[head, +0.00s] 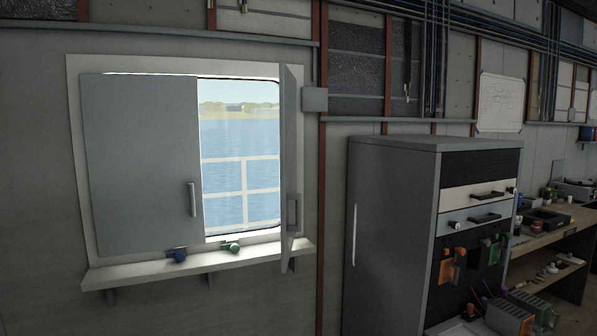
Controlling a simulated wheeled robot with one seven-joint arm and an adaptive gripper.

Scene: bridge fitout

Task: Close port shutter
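The port window (239,165) sits in a white frame (74,170) on the grey wall, with water and a railing outside. A grey left shutter leaf (135,160) covers the left half of the window and has a vertical handle (192,199) near its right edge. The right shutter leaf (289,150) stands swung out from the wall, almost edge-on, so the right half of the window is uncovered. A handle (293,211) shows low on this leaf. My gripper is not in view.
A sill (140,273) under the window holds a blue item (179,255) and a green item (230,247). A tall grey cabinet (390,210) stands to the right, with a cluttered workbench (545,239) beyond. The wall left of the window is bare.

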